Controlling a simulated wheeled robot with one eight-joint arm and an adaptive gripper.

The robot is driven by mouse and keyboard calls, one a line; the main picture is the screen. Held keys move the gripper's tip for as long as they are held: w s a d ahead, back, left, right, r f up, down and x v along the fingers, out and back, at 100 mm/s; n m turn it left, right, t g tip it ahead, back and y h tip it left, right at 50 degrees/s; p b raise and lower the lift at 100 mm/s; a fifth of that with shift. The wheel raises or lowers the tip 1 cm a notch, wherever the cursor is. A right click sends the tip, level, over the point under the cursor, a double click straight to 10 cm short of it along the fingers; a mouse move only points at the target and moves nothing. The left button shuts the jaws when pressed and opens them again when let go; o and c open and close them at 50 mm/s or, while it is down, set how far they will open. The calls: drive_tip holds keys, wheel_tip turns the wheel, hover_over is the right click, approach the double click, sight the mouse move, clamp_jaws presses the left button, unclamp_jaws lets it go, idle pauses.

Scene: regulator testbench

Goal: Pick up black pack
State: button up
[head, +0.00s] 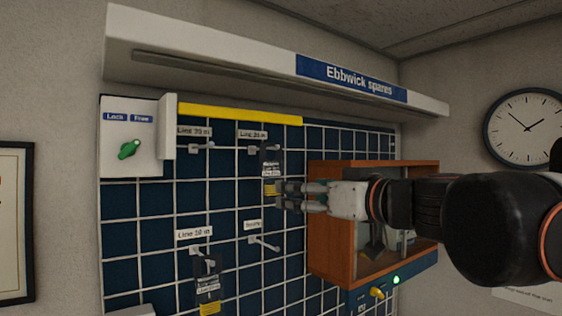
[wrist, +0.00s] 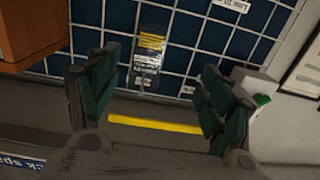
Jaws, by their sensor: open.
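A black pack (head: 270,163) with a yellow band at its lower end hangs from the upper right hook of the blue grid wall. In the wrist view, which is upside down, this pack (wrist: 148,55) lies between my open fingers. My gripper (head: 283,195) points at the wall close to the pack's yellow end, and its fingertips partly overlap that area in the head view. I cannot tell whether they touch it. A second black pack (head: 207,278) with a yellow band hangs from the lower left hook.
An orange-brown open box (head: 330,250) stands just right of my gripper, with my arm across its front. A white shelf (head: 220,50) overhangs the wall, with a yellow strip (head: 240,114) below. Empty hooks (head: 201,147) and (head: 264,243) stick out. A green-handled switch (head: 129,149) is at upper left.

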sight(274, 179)
drive_tip(key=w+a, duration=0.1)
drive_tip(key=w, duration=0.1)
drive_tip(key=w+a+r+p, duration=0.1)
drive_tip(key=w, duration=0.2)
drive_tip(key=w+a, duration=0.1)
drive_tip(key=w, duration=0.1)
drive_tip(key=shift+w+a+r+p, duration=0.3)
drive_tip(key=shift+a+r+p, duration=0.1)
drive_tip(key=shift+d+p+x, duration=0.25)
drive_tip(key=shift+p+x, duration=0.7)
drive_tip(key=shift+x, duration=1.7)
drive_tip(key=shift+w+r, duration=0.15)
drive_tip(key=c, duration=1.2)
